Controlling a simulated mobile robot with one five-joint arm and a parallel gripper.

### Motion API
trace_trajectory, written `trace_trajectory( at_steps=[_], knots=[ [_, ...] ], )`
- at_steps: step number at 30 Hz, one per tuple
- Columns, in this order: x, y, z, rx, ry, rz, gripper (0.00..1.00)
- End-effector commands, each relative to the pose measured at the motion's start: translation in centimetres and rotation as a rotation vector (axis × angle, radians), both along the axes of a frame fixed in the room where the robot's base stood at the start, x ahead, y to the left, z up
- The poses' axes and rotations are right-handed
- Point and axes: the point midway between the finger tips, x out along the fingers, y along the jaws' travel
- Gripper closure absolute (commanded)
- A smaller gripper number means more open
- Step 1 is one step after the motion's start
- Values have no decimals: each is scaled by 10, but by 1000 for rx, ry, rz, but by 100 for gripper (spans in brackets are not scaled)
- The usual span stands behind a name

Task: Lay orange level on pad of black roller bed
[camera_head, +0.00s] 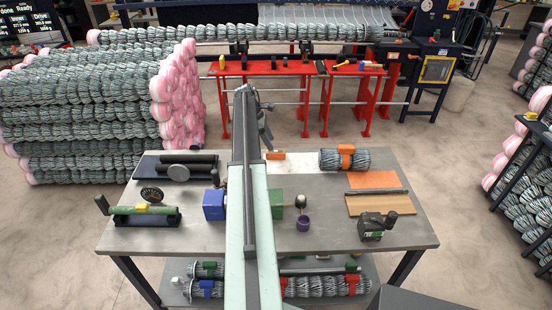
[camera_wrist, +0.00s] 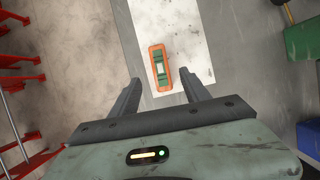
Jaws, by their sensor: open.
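The orange level (camera_wrist: 160,68), an orange frame with a green middle, lies on a pale sheet in the wrist view. It also shows in the head view as a small orange block (camera_head: 276,155) near the far edge of the table. My gripper (camera_wrist: 159,82) is open and empty, with its fingers appearing on either side of the level's near end; the height gap cannot be told. The black roller bed (camera_head: 178,163) stands at the back left of the table, with two dark rollers and a grey round disc at its front. Whether that disc is its pad is unclear.
My arm crosses the middle of the head view.

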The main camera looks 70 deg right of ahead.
Motion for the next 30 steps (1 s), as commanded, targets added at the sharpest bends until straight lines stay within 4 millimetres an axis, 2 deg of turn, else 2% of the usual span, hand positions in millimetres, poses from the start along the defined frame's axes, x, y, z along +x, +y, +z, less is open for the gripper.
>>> trace_trajectory(
  at_steps=[1,3,8,10,18,26,30],
  knots=[
    [-4,-1,-12,0,0,-3,45],
    [-9,-3,-21,0,0,-5,45],
    [-14,-5,-21,0,0,-9,45],
    [-16,-6,-27,0,0,-10,45],
    [-30,-9,-70,-1,0,-13,45],
    [-33,-10,-68,0,0,-12,45],
    [-33,-10,-68,0,0,-12,84]
  ],
)
